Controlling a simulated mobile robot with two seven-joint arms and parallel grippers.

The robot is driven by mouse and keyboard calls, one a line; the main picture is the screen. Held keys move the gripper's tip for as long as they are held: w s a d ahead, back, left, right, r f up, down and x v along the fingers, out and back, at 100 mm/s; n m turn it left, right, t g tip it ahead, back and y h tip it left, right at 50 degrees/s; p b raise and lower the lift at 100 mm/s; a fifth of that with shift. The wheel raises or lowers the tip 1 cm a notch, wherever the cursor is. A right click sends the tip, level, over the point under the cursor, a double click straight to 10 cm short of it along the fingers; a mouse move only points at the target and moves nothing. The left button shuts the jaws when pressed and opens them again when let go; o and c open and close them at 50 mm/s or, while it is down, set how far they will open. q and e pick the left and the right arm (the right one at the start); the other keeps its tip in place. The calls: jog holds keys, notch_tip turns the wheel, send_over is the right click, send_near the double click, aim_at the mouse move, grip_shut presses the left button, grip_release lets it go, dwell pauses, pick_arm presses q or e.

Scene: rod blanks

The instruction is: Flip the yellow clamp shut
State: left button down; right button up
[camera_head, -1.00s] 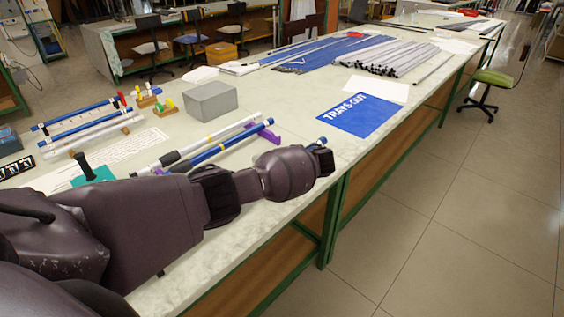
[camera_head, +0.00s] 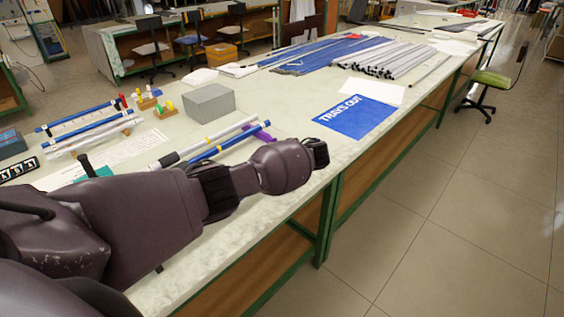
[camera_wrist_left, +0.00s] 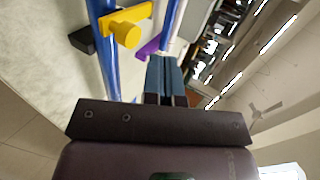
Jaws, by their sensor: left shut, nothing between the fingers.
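The yellow clamp (camera_wrist_left: 126,28) shows in the left wrist view, at the top left beside a blue rod (camera_wrist_left: 107,55). It has a flat bar and a round knob. I cannot tell from this angle whether it is fully shut. My left gripper (camera_wrist_left: 160,74) has its fingers together with nothing between them. It is apart from the clamp, below and right of it in that picture. In the head view my left arm reaches over the table's front edge and its fingertips are hidden. I cannot make out the clamp for sure there. My right gripper is not in view.
Beside the arm lie a blue rod (camera_head: 236,141) and a white rod (camera_head: 222,132), near a purple support (camera_head: 262,132). A grey box (camera_head: 208,103) stands behind them.

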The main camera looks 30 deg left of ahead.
pick_arm(q)
jog(key=v, duration=0.9)
jog(key=shift+d+r, duration=0.2)
jog(key=shift+r, duration=0.2)
jog(key=w+d+r+m+t+h, duration=0.4)
jog(key=w+d+t+h, duration=0.25)
jog(key=d, duration=0.35)
jog(key=s+d+f+m+t+h, duration=0.1)
jog(key=s+d+f+t+h, duration=0.25)
jog(key=s+d+h, duration=0.4)
jog(key=s+a+f+n, duration=0.2)
jog(key=s+a+f, duration=0.3)
jog(key=s, duration=0.7)
jog(key=s+a+f+n+g+y, duration=0.1)
jog(key=s+a+f, duration=0.5)
jog(key=s, duration=0.7)
jog(key=s+a+f+n+y, duration=0.1)
jog(key=s+a+f+n, duration=0.3)
jog(key=s, duration=0.8)
notch_tip(320, 180, down, 3)
jog(key=shift+s+a+g, duration=0.25)
jog(key=shift+a+g, duration=0.15)
jog(key=shift+a, duration=0.85)
